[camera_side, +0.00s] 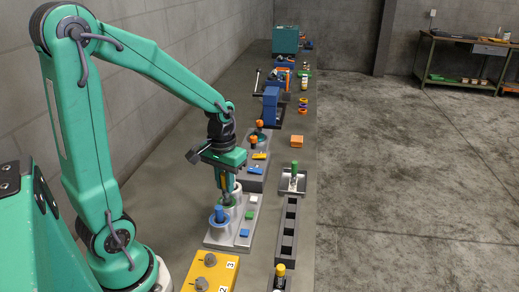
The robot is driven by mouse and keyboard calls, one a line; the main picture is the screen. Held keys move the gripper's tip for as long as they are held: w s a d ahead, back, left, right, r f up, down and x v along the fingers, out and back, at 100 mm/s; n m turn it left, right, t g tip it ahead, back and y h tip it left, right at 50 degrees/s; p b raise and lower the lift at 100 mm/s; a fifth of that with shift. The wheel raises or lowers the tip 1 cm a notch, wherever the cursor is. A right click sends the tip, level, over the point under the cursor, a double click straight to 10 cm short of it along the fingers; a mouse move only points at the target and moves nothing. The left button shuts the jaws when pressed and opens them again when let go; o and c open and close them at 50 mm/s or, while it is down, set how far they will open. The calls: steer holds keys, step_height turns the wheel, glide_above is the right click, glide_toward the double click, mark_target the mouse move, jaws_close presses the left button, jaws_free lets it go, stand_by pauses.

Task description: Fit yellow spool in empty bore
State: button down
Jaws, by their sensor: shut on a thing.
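My gripper (228,186) points down over the grey housing (225,238) and is shut on a small part. The fingers and the crowded housing hide most of that part, so its colour is unclear. A green ring (232,205) shows just below the fingers. A blue spool (219,213) stands upright in a blue-rimmed bore at the housing's near left. A yellow-topped piece (280,269) stands at the near end of the table; I cannot tell whether it is the yellow spool. Which bore is empty is not clear.
A dark rack (288,229) with several open slots lies right of the housing. A tray (301,182) with a green spool (294,168) stands beyond it. A yellow block (212,272) with numbers is in front. A second grey housing (252,178) stands behind.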

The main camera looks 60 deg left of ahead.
mark_target(227, 200)
steer(key=shift+f, duration=1.65)
stand_by(1.1)
steer(key=c, duration=0.9)
jaws_free()
steer(key=shift+o, duration=0.2)
steer(key=shift+r, duration=0.1)
steer(key=shift+r, duration=3.4)
steer(key=shift+r, duration=0.1)
